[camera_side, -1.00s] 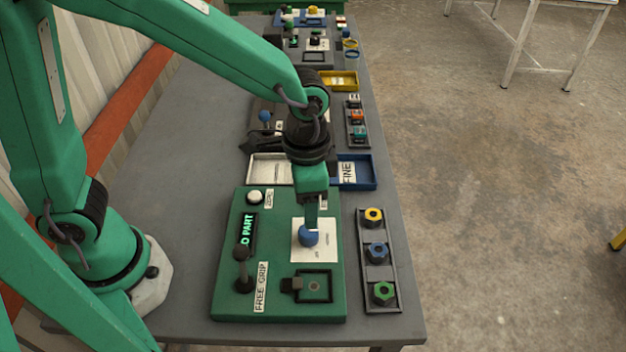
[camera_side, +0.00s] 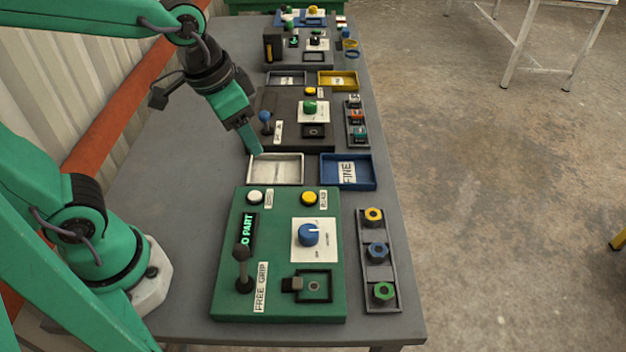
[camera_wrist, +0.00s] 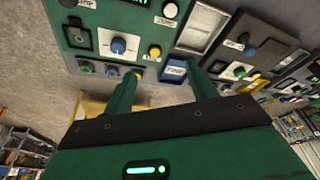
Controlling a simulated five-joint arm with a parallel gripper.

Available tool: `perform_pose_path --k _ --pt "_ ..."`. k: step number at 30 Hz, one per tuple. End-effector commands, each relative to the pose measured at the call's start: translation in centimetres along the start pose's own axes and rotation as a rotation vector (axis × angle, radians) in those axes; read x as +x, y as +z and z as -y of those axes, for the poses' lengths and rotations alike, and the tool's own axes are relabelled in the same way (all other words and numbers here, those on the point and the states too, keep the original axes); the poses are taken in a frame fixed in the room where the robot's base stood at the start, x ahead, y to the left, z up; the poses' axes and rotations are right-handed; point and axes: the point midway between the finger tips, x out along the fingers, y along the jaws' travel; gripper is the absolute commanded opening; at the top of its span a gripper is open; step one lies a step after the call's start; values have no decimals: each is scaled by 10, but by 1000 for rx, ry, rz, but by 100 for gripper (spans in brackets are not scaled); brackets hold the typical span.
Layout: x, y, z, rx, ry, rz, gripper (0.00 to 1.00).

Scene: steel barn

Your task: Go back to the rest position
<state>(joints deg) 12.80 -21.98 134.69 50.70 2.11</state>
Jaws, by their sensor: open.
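My gripper (camera_side: 254,148) is raised over the bench, by the back-left edge of the white tray in the side view. In the wrist view its two fingers (camera_wrist: 163,92) stand apart with nothing between them. The green panel (camera_side: 227,290) lies on the bench in front, apart from my gripper. It carries a blue knob (camera_side: 308,236) on a white plate, a white button (camera_side: 255,197), a yellow button (camera_side: 309,199), a dark lever (camera_side: 241,268) and a lit display (camera_side: 249,232) reading "O PART".
A white tray (camera_side: 277,182) and a blue tray (camera_side: 373,183) marked FINE sit behind the panel. A rack (camera_side: 367,293) with yellow, blue and green nuts lies on its right. A darker panel (camera_side: 283,102) and a yellow tray (camera_side: 354,83) stand farther back. The bench's left side (camera_side: 170,180) is clear.

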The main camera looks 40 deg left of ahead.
Motion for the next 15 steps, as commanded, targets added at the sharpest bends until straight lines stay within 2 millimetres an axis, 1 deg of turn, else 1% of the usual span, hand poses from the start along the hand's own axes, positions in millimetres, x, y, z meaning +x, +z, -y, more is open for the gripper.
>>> perform_pose_path --k 1,7,12,15 --pt "-8 5 8 -31 -9 -26 57" --pt "-29 27 29 -132 -43 -108 57" --pt "-41 43 41 -200 -70 -164 57" --pt "-45 49 45 -226 -81 -186 57"
